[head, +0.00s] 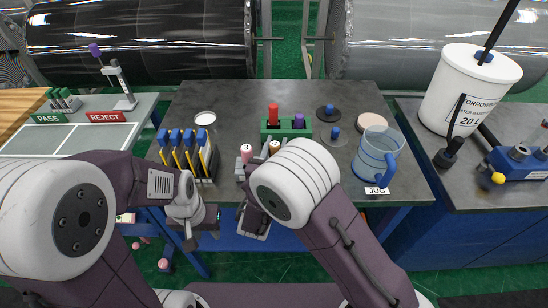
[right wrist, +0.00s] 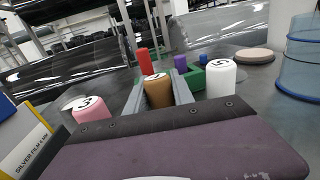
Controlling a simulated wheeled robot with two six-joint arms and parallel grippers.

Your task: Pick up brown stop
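The brown stop (right wrist: 158,92) is a short upright cylinder with a pale marked top. In the right wrist view it stands between the two grey fingers of my right gripper (right wrist: 159,78), which is open around it, close on both sides. In the head view the brown stop (head: 274,147) is partly hidden by my right arm. A pink stop (right wrist: 90,108) stands to its left and a white stop (right wrist: 220,78) to its right. My left gripper (head: 190,232) hangs low in front of the table, away from the stops; its fingers are unclear.
Behind the stops is a green block (head: 272,131) with red and purple pegs. A rack of blue-topped cards (head: 203,181) stands left, and a blue jug (head: 374,160) stands right. Dark discs with blue knobs sit at the back right. The grey tabletop (head: 225,100) is clear at the back.

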